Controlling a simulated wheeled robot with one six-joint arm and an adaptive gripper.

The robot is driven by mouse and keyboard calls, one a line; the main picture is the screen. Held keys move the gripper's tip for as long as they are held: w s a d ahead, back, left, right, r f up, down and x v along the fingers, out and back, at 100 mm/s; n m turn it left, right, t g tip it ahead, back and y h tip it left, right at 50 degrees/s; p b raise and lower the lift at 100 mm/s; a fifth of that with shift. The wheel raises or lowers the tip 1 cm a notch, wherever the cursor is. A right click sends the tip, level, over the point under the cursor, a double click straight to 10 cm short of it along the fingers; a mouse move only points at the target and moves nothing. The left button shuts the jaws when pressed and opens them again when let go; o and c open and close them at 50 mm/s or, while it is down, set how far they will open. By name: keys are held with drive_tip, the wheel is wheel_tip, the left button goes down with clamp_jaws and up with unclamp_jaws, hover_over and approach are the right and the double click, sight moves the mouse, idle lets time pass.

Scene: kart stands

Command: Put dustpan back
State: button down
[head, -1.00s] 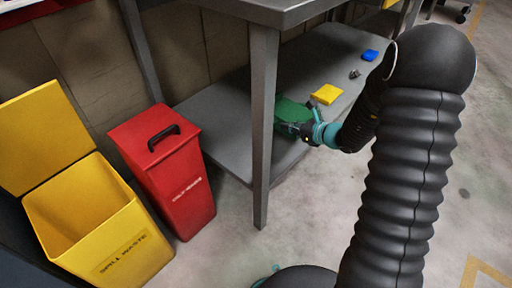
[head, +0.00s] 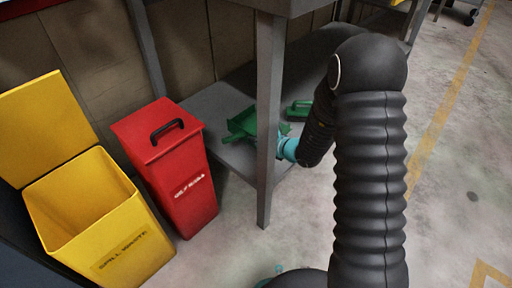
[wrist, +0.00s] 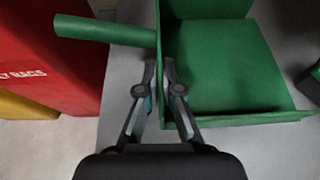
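The green dustpan (head: 245,124) is at the lower shelf (head: 215,100), partly hidden behind the table leg in the head view. In the wrist view the dustpan (wrist: 225,70) fills the upper right, its handle (wrist: 105,30) pointing left. My gripper (wrist: 159,68) has its two fingers close together on either side of the dustpan's left wall, pinching it near the handle. In the head view the fingertips are hidden behind the leg. I cannot tell whether the dustpan rests on the shelf or is just above it.
The table leg (head: 268,120) stands in front of the dustpan. A red lidded bin (head: 180,180) is left of the shelf, an open yellow bin (head: 90,215) further left. Another green object (head: 299,109) lies on the shelf to the right. Floor is clear at right.

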sight(253, 146)
drive_tip(key=shift+f, duration=1.65)
drive_tip(key=shift+f+b, duration=0.15)
drive_tip(key=shift+b, duration=0.25)
drive_tip(key=c, duration=1.3)
unclamp_jaws()
drive_tip(key=shift+r+p, duration=0.25)
drive_tip(key=shift+p, duration=0.05)
drive_tip(key=v, duration=1.2)
drive_tip(key=shift+f+p, duration=0.15)
drive_tip(key=shift+p, duration=0.2)
